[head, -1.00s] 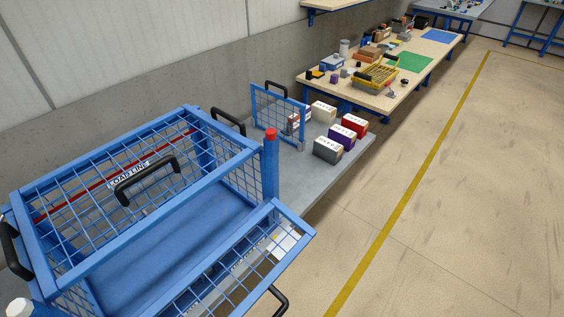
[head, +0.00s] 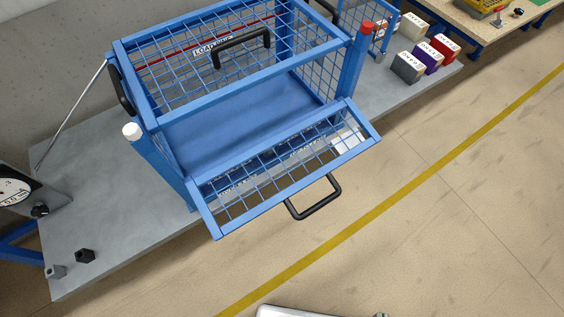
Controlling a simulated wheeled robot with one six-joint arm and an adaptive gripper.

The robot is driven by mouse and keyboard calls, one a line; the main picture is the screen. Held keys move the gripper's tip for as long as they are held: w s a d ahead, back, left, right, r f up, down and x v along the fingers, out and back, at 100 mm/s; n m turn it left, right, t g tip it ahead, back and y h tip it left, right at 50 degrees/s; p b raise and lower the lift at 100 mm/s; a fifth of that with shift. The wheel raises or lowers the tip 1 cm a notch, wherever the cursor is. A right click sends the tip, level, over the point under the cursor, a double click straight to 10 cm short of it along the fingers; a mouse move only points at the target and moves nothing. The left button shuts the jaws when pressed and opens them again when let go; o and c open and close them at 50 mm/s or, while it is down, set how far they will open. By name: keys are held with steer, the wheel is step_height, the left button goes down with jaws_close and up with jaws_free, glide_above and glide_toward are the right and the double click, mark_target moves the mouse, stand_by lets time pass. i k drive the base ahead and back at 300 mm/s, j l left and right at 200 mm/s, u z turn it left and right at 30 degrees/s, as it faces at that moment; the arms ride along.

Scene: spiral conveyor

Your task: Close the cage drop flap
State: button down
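The blue wire-mesh cage (head: 180,105) stands on a grey bench top in the head view. Its drop flap (head: 215,232) hangs open at the front, tilted outward and down from the lower front edge. A black handle (head: 314,212) sticks out from the flap's outer side. The cage's front opening is clear, and its blue floor (head: 235,118) shows. My gripper is not in view.
The grey bench top (head: 110,215) runs left of the cage, with a round gauge (head: 12,192) and dark knobs (head: 85,256) on it. Several labelled boxes (head: 408,67) stand at right. The floor (head: 440,240) in front is open, with a yellow line.

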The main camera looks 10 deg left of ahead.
mark_target(351, 143)
steer(key=k+u, duration=0.2)
steer(key=u, duration=0.2)
steer(key=k+j+u, duration=0.1)
steer(key=j+u, duration=0.25)
